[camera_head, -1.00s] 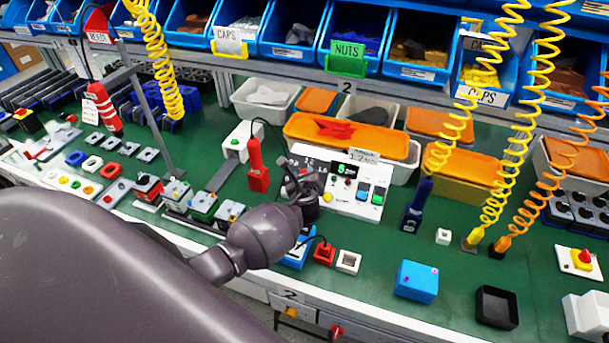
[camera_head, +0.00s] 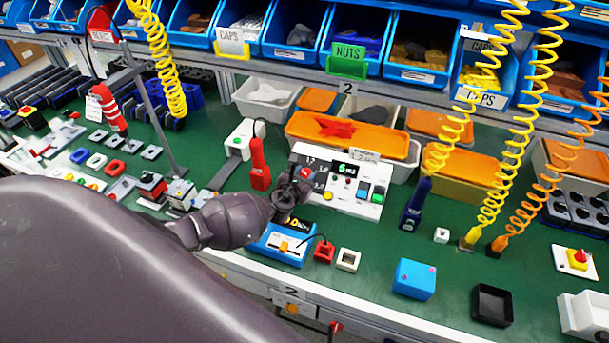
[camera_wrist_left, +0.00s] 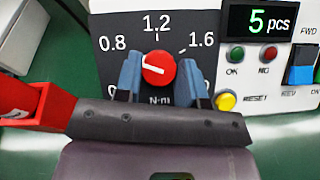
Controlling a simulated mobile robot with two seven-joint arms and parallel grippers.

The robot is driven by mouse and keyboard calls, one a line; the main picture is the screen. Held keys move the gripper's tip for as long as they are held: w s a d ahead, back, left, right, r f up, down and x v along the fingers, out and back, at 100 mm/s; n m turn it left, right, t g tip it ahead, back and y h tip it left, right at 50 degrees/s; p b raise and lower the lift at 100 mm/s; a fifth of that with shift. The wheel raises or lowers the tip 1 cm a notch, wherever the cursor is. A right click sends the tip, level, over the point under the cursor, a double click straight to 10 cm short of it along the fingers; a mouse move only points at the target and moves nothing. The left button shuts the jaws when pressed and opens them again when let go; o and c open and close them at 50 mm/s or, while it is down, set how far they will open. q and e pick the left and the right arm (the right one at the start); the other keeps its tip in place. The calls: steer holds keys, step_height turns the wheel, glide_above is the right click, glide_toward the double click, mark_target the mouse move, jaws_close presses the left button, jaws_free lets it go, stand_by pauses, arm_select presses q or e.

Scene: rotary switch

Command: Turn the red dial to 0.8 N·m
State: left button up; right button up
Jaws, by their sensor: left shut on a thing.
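The red dial (camera_wrist_left: 158,68) is on a white panel with a dark scale face marked 0.8, 1.2 and 1.6. Its white pointer line points left and slightly up, close to the 0.8 side; the exact alignment is hard to tell. My left gripper (camera_wrist_left: 160,82) has its blue fingers on either side of the dial, shut on it. My right gripper is out of view.
The panel has a display reading 5 pcs (camera_wrist_left: 265,20), a yellow reset button (camera_wrist_left: 226,101) and a blue switch (camera_wrist_left: 302,66). A blue box (camera_head: 283,243) stands in front; yellow coiled cables (camera_head: 508,130) hang to the right.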

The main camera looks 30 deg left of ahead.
arm_select(q)
steer(key=shift+a+m+h, duration=0.1)
steer(key=shift+m+h, duration=0.3)
steer(key=shift+m, duration=0.4)
steer(key=o, duration=0.9)
steer(key=shift+s, duration=0.1)
steer(key=v, duration=1)
steer(key=shift+s, duration=0.35)
